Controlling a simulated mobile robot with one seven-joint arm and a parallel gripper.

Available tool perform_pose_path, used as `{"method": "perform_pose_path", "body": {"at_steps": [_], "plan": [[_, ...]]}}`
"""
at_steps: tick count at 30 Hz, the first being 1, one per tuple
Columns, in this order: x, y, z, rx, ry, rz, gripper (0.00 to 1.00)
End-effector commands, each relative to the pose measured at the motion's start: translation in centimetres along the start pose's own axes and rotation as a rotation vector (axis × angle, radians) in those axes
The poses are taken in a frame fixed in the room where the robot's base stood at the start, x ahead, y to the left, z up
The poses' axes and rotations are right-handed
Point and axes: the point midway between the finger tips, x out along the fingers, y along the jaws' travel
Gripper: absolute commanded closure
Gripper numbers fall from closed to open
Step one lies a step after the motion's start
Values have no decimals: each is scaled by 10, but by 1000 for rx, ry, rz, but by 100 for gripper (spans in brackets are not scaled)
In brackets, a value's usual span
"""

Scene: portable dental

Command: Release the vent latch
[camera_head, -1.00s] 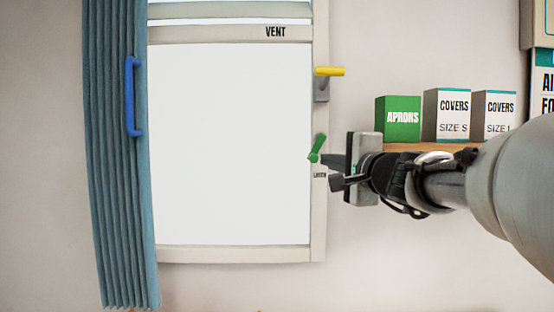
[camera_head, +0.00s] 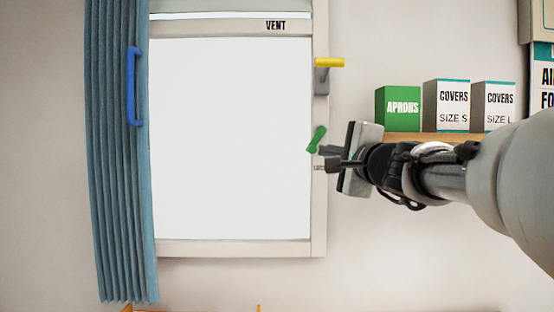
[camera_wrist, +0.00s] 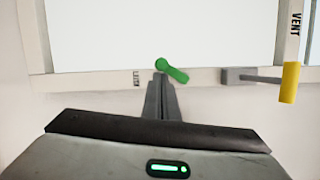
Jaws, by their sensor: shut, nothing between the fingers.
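The green vent latch (camera_head: 317,139) is a short lever on the right side of the pale window frame, tilted with its upper end to the right. A small label, partly hidden, is below it. My gripper (camera_head: 328,157) is just below and right of the latch, its fingers together and empty. In the wrist view the closed fingers (camera_wrist: 162,90) point at the latch (camera_wrist: 172,71), and their tips are at or very near its left end. I cannot tell whether they touch it. The window frame (camera_head: 230,248) carries the word VENT at its top.
A yellow handle (camera_head: 329,63) on a grey mount sits above the latch on the same frame. A blue curtain (camera_head: 112,190) with a blue handle (camera_head: 133,88) hangs at the left. A shelf (camera_head: 425,138) at the right holds a green aprons box (camera_head: 397,110) and two covers boxes.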

Motion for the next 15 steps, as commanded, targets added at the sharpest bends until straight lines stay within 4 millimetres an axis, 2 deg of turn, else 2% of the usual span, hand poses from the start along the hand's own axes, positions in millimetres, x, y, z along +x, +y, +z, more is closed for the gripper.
{"method": "perform_pose_path", "body": {"at_steps": [4,15], "plan": [[1,8,4,73,-4,-23,100],[4,6,16,314,-4,-89,100]]}}
